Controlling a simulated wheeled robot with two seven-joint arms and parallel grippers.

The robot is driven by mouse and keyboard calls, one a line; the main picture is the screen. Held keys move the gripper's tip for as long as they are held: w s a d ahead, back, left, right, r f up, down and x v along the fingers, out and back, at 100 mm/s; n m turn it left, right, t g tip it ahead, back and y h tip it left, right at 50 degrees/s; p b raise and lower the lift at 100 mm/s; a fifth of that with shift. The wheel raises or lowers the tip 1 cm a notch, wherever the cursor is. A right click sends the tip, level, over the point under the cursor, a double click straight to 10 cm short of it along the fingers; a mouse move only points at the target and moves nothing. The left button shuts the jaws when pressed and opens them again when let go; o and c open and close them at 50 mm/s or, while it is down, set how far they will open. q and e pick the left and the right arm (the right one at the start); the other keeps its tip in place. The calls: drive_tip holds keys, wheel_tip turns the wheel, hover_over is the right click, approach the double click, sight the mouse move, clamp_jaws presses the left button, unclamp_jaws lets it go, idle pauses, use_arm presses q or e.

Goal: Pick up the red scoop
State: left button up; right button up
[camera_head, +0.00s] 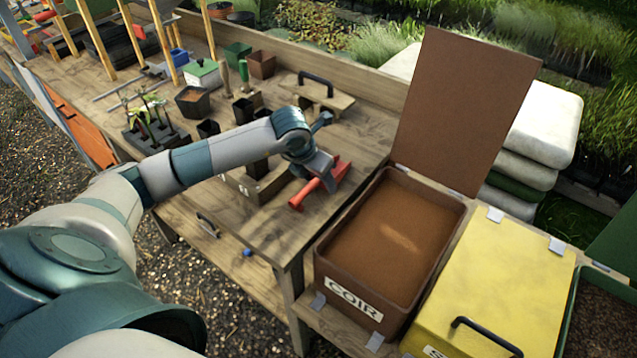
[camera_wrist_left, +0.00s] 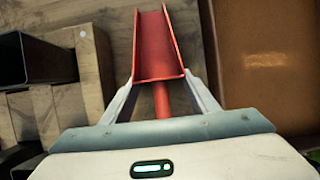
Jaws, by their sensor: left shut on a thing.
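The red scoop (camera_head: 305,193) is at the right end of the wooden bench, with its handle toward the bench's front edge. My left gripper (camera_head: 330,180) is over it and shut on it. In the left wrist view the scoop's open trough (camera_wrist_left: 158,45) points away from me, and its handle runs back between the two fingers of my left gripper (camera_wrist_left: 160,95). I cannot tell whether the scoop touches the bench or is slightly above it. My right gripper is not in view.
An open brown bin labelled COIR (camera_head: 325,262) stands right of the bench, its lid (camera_head: 465,105) raised. A yellow lidded bin (camera_head: 495,280) is beside it. A wooden block holder (camera_head: 240,188) and black pots (camera_head: 208,129) are close left of the gripper. A wooden float (camera_head: 320,98) lies behind.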

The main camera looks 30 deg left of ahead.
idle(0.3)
use_arm(q)
drive_tip(key=shift+r+b, duration=0.6)
drive_tip(key=shift+r, duration=0.2)
drive_tip(key=shift+c, duration=0.2)
drive_tip(key=r, duration=0.1)
drive_tip(key=r+b, duration=0.1)
drive_tip(key=shift+d+r, duration=0.25)
drive_tip(key=shift+r, duration=0.05)
drive_tip(key=s+d+r+b, duration=0.3)
drive_tip(key=d+r, duration=0.3)
drive_tip(key=d, duration=0.4)
drive_tip(key=shift+s+d+r, duration=0.3)
drive_tip(key=shift+s+r, duration=0.05)
drive_tip(key=shift+r, duration=0.05)
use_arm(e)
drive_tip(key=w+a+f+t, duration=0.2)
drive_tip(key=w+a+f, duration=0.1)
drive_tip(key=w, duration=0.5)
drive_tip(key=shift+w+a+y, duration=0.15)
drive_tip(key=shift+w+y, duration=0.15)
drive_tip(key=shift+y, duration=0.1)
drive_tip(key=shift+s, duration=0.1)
